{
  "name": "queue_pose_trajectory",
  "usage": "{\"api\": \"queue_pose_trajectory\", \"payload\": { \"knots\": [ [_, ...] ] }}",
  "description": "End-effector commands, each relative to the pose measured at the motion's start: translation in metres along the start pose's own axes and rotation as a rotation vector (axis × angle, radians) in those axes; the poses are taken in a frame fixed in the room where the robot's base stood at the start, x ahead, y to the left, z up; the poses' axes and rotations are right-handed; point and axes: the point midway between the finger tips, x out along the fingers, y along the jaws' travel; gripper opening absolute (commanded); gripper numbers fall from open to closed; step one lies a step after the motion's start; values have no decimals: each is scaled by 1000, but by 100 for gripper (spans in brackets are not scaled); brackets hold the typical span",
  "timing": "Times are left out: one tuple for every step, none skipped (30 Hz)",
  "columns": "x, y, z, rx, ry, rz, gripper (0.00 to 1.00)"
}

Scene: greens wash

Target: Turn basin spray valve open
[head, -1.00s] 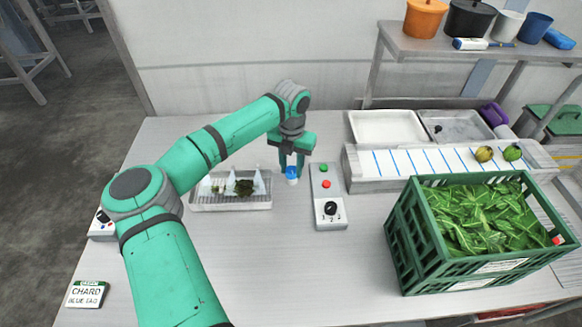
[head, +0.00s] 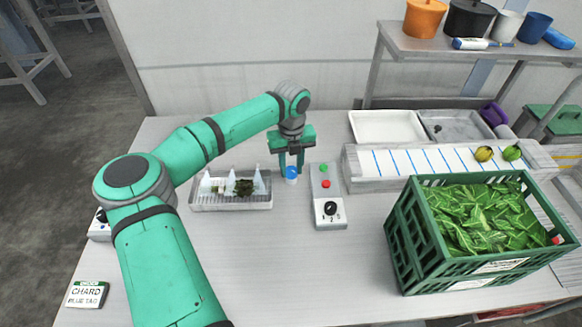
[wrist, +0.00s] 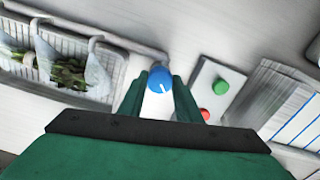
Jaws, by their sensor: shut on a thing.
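The spray valve has a round blue knob (head: 291,172) on a pale base, on the table right of the wash basin (head: 232,204). In the wrist view the blue knob (wrist: 160,78) has a white mark pointing down and slightly right. My gripper (head: 291,170) points down over the valve, its two green fingers on either side of the knob. In the wrist view my gripper (wrist: 160,92) is shut on the knob. The basin holds a dark leafy clump (head: 244,187) and white spray cones.
A control box (head: 329,211) with green and red buttons and a black dial stands just right of the valve. A green crate of leaves (head: 413,248) stands farther right. A chard sign (head: 87,294) lies front left. The front middle table is clear.

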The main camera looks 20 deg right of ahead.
Motion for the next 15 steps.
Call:
{"api": "queue_pose_trajectory", "payload": {
  "knots": [
    [-1,0,1,-6,-4,0,8],
    [-1,0,1,-9,-4,0,8],
    [-1,0,1,-11,-4,-1,8],
    [-1,0,1,-12,-4,-1,8],
    [-1,0,2,-12,-4,-1,8],
    [-1,0,1,-12,-4,-1,8],
    [-1,0,2,-13,-4,-1,8],
    [-1,0,2,-12,-4,-1,8],
    [-1,0,2,-12,-4,-1,8],
    [-1,0,2,-12,-4,-1,8],
    [-1,0,2,-12,-4,-1,8],
    [-1,0,2,-12,-4,-1,8],
    [-1,0,2,-12,-4,-1,8],
    [-1,0,2,-12,-4,-1,35],
    [-1,0,2,-12,-4,-1,45]
  ]
}}
